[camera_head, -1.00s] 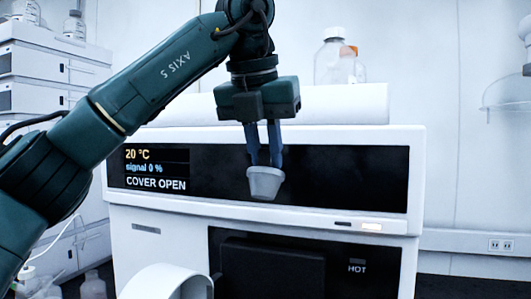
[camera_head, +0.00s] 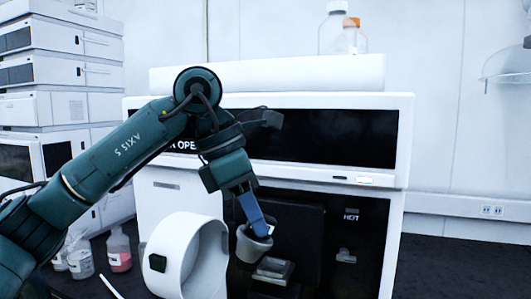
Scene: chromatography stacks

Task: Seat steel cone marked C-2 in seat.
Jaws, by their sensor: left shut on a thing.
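My left gripper (camera_head: 258,229) has its blue fingers shut on a grey, cup-shaped cone (camera_head: 248,248), tilted in the picture. The cone is in front of the dark bay in the lower part of the white instrument (camera_head: 412,110). A grey metal block (camera_head: 273,269) in the bay shows just below and to the right of the cone. I cannot tell whether the two touch, or whether this block is the seat. No C-2 mark is legible. My right gripper is not in view.
An open white round cover (camera_head: 180,225) stands just left of the bay. A small grey fitting (camera_head: 346,256) is in the bay under the word HOT. Bottles (camera_head: 119,249) stand at the left. Stacked white modules (camera_head: 100,73) are behind.

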